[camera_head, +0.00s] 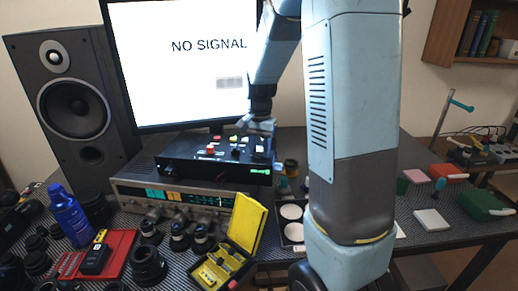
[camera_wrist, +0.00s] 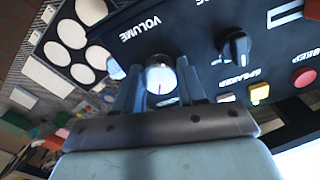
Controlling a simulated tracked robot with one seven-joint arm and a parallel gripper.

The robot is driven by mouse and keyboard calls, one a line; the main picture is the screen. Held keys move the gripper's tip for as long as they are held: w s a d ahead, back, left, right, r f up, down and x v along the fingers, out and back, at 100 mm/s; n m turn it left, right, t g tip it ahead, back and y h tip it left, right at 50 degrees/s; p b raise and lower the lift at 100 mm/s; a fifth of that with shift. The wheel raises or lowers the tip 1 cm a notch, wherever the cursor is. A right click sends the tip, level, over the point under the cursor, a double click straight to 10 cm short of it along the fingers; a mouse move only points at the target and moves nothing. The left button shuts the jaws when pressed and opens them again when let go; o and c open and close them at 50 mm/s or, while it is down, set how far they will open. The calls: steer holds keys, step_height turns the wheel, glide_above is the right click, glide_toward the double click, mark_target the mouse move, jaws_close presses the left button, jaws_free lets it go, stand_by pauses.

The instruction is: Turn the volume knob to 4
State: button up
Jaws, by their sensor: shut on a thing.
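The volume knob (camera_wrist: 160,78) is a round silver knob with a dark pointer line, below the upside-down VOLUME label in the wrist view. It sits on a black control box (camera_head: 190,161), which rests on a silver receiver in the head view. My gripper (camera_wrist: 158,88) is at the knob with one finger on each side, shut on it. In the head view my gripper (camera_head: 262,128) reaches down to the right end of the box and hides the knob. The scale around the knob is too blurred to read.
On the box are a black selector knob (camera_wrist: 236,46), a yellow button (camera_wrist: 258,92) and a red button (camera_wrist: 303,77). A monitor (camera_head: 185,60) reading NO SIGNAL stands behind, a speaker (camera_head: 70,105) at left. An open yellow case (camera_head: 246,222) and several lens parts crowd the front.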

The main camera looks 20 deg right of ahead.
mark_target(259, 149)
steer(key=shift+w+r, duration=0.1)
steer(key=shift+w, duration=0.05)
steer(key=o, duration=1.1)
steer(key=shift+c, duration=0.2)
step_height(259, 149, up, 14)
steer(key=shift+f, duration=0.2)
steer(key=s+a+r+n+t, duration=0.1)
steer(key=s+n+t, duration=0.1)
steer(key=s, duration=0.6)
steer(key=s+a+r+n+t, duration=0.1)
steer(key=s+n, duration=0.3)
steer(key=s, duration=0.4)
steer(key=s+a+r+n+t, duration=0.1)
steer(key=s+a+n+t, duration=0.1)
steer(key=s, duration=0.6)
steer(key=shift+a+n+t, duration=0.3)
steer(key=shift+a+n, duration=0.2)
